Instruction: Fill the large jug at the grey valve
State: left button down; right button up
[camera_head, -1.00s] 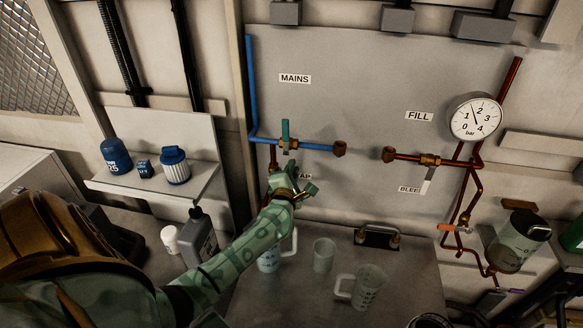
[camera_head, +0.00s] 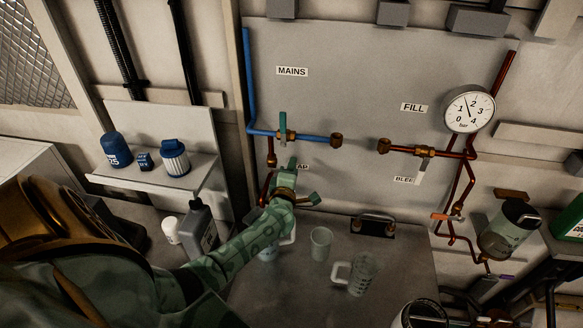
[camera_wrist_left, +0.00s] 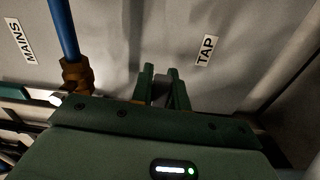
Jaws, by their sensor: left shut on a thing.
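My left gripper (camera_head: 291,164) is at the panel beside the TAP label, below the blue MAINS pipe. In the left wrist view its fingers (camera_wrist_left: 160,76) are close together around a small grey piece, probably the grey valve's lever; most of the valve is hidden. A clear jug (camera_head: 267,253) stands on the worktop below, mostly hidden behind my left forearm, with its handle (camera_head: 291,234) showing. Another clear jug with markings (camera_head: 363,275) stands to the right. I cannot tell which jug is larger, or whether water is running. My right gripper is out of view.
A clear cup (camera_head: 320,243) stands between the jugs. A grey bottle (camera_head: 202,228) and a white pot stand left of my forearm. A teal-handled valve (camera_head: 283,128) sits on the blue pipe. A pressure gauge (camera_head: 469,109) is at right. The worktop's front middle is clear.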

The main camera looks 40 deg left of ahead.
pick_arm(q)
jog(key=shift+s+d+f, duration=0.15)
jog(key=shift+f, duration=0.3)
jog(key=c, duration=1.6)
grip_release()
jog(key=shift+o, duration=1.1)
jog(key=shift+r, duration=0.1)
jog(key=v, duration=1.6)
jog(key=shift+p, duration=0.4)
jog(key=shift+s, duration=0.1)
